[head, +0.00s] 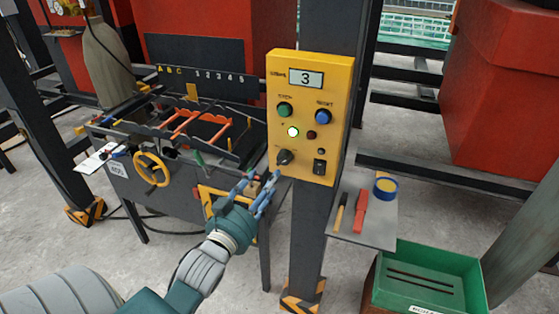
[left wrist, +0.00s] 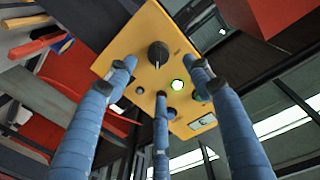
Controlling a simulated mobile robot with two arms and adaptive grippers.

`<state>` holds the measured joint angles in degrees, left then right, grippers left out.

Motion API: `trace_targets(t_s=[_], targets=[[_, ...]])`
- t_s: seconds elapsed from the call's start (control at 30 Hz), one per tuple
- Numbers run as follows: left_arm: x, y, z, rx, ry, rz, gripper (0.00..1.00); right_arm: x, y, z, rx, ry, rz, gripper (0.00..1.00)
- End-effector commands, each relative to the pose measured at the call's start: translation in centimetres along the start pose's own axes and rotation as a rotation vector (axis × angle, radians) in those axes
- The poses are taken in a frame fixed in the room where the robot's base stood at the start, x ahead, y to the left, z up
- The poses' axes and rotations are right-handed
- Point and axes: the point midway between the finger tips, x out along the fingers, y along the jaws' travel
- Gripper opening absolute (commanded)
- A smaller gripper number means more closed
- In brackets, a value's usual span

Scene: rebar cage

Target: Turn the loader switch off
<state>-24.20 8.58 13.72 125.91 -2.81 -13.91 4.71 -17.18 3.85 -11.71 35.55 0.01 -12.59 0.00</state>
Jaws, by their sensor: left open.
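The yellow control box (head: 330,90) is fixed to a dark post. A lamp (head: 293,132) above the knob glows green-white. The labels are too small to read, so I cannot tell which control is the loader's. My left gripper (head: 264,187) is open and empty, just below and left of the knob. In the left wrist view the knob (left wrist: 158,52) shows between the spread fingers, apparently apart from them. My right gripper is not in view.
A bending bench with a yellow handwheel (head: 151,170) stands left of the post. A small grey shelf (head: 368,232) at right holds a red-handled tool (head: 360,210) and a blue-and-yellow roll (head: 386,187). A green crate (head: 425,280) stands below it.

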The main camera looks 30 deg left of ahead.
Motion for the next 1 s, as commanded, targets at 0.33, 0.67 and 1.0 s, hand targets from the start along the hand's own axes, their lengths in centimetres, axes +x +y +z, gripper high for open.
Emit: trace_targets(t_s=[0.33,0.67,1.0], targets=[[6.6,0.0,-0.3,0.0,0.0,0.0,0.52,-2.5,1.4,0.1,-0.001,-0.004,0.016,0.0],[9.5,0.1,0.0,0.0,-0.001,0.001,0.52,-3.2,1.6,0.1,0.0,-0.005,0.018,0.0],[9.5,0.1,0.1,0.0,-0.001,0.001,0.34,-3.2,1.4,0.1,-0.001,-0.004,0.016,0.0]])
